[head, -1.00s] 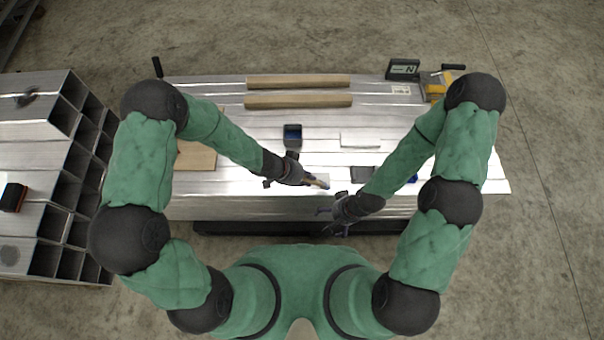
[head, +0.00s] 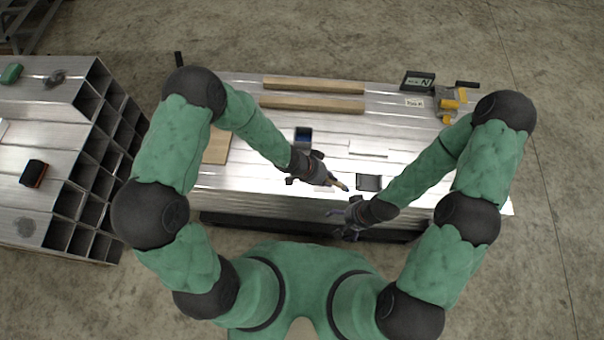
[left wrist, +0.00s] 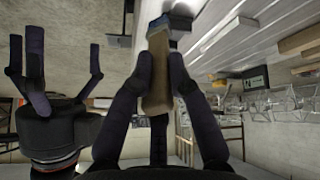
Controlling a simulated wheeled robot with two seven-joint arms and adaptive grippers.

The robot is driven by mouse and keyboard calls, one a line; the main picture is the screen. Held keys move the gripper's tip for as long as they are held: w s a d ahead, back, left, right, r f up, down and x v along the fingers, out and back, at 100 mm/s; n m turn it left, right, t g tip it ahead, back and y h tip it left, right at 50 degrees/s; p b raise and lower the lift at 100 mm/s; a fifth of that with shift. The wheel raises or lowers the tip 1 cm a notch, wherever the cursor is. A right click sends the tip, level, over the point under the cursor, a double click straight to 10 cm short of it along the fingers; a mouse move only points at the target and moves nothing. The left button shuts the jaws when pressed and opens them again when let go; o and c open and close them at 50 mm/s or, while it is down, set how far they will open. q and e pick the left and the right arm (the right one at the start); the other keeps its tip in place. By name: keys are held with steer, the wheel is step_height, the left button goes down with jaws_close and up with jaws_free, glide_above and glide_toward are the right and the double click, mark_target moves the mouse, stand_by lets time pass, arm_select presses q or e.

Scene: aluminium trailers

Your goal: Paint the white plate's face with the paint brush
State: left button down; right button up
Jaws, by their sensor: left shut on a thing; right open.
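My left gripper (head: 331,181) is shut on the paint brush (head: 341,186), above the front part of the metal bed. In the left wrist view the brush (left wrist: 157,75) has a wooden handle between the two dark fingers, with something blue at its far end. A flat white plate (head: 368,147) appears to lie on the bed, right of the left gripper and farther back; its outline is faint. My right gripper (head: 338,212) is open and empty at the bed's front edge. Its spread fingers also show in the left wrist view (left wrist: 67,65).
A dark open box with blue inside (head: 303,137) stands behind the left gripper. A dark square piece (head: 369,182) lies near the right gripper. Two wooden bars (head: 313,103) lie at the back. A dark sign (head: 417,81) and yellow tool (head: 450,100) stand back right.

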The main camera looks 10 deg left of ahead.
arm_select(q)
steer(key=shift+r+p, duration=1.6)
steer(key=shift+r, duration=0.45)
arm_select(e)
steer(key=r, duration=0.3)
steer(key=shift+a+r, duration=0.35)
steer(key=shift+a, duration=0.05)
